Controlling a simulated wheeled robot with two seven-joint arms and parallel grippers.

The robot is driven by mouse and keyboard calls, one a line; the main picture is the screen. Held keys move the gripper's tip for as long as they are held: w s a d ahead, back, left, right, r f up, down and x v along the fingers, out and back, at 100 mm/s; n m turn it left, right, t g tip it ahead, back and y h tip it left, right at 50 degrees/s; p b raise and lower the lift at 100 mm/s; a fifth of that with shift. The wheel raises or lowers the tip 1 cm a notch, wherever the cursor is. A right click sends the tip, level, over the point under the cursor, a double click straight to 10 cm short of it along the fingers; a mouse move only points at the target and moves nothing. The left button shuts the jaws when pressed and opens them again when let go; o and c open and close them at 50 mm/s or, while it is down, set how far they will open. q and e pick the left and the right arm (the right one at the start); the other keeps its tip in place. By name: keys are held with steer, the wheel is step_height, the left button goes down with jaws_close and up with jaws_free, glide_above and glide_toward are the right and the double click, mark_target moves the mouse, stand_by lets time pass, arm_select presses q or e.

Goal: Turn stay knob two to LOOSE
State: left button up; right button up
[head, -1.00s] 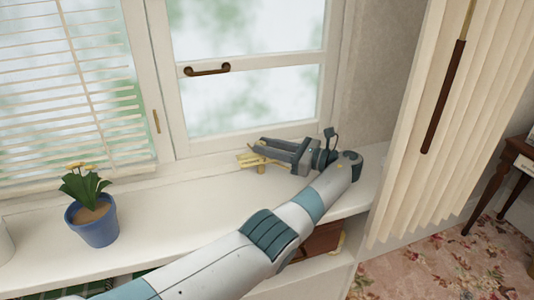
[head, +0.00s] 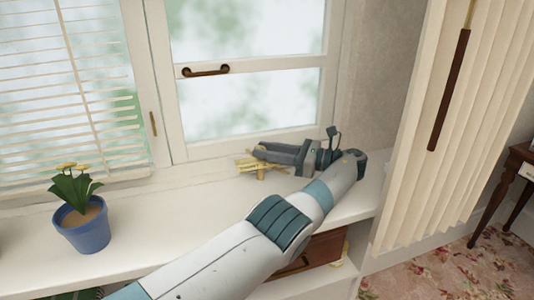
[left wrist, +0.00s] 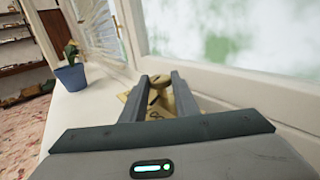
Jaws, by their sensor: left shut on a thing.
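A brass stay knob (left wrist: 157,101) shows in the left wrist view between the two fingers of my left gripper (left wrist: 161,82). The fingers are shut on it. In the head view my left gripper (head: 257,157) lies low over the sill at the foot of the window, pointing left. Yellow brass stay parts (head: 262,171) show just below and left of the fingertips. The gripper hides much of the knob in the head view. No mark on the knob is readable. My right gripper is not in view.
A blue pot with a yellow-flowered plant (head: 82,228) stands on the white sill (head: 165,222) at left. The window sash (head: 248,70) has a brown handle. A pale curtain (head: 440,130) hangs at right. A brown drawer or box (head: 315,252) sits below the sill.

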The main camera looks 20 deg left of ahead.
arm_select(q)
steer(key=shift+r, duration=0.1)
steer(key=o, duration=1.1)
steer(key=shift+c, duration=0.2)
